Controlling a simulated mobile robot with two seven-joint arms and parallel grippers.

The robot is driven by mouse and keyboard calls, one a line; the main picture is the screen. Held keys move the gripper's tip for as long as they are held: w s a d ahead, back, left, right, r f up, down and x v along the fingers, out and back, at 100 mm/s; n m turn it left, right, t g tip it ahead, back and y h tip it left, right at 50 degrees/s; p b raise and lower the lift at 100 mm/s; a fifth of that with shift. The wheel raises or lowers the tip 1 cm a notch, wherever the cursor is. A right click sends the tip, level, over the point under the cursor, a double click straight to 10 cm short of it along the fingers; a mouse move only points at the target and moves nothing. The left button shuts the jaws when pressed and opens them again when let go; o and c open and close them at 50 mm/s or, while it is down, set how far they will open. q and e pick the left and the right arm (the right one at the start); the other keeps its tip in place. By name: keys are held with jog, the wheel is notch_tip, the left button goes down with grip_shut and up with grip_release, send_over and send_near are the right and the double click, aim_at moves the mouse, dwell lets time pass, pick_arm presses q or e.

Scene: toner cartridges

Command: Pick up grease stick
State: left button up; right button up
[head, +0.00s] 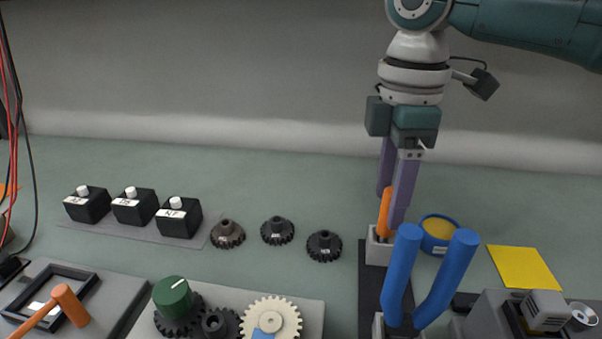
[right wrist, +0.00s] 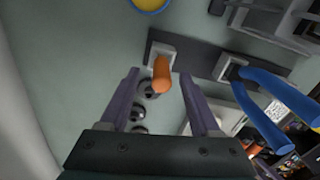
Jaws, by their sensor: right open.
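The orange stick, seemingly the grease stick (head: 384,215), stands upright in a small light grey holder (head: 377,252) right of the middle of the head view. My right gripper (head: 391,208) points down at it with purple fingers apart. In the right wrist view, the orange stick (right wrist: 161,76) shows between the two open fingertips (right wrist: 158,73), with visible space on both sides. Whether a finger touches it I cannot tell. The holder (right wrist: 160,52) is partly hidden. My left gripper is out of view.
Blue handles (head: 437,280) stand close in front of the gripper. A yellow round container with a blue rim (head: 440,229) is just right of it, beside a yellow sheet (head: 524,267). Several dark gears (head: 277,230) and black boxes (head: 133,207) lie left. The table behind is clear.

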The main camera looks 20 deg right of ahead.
aim_at(384, 232)
notch_tip(384, 232, down, 3)
jog(key=shift+s+f, duration=0.1)
jog(key=shift+f, duration=0.1)
jog(key=shift+c, duration=0.3)
grip_shut()
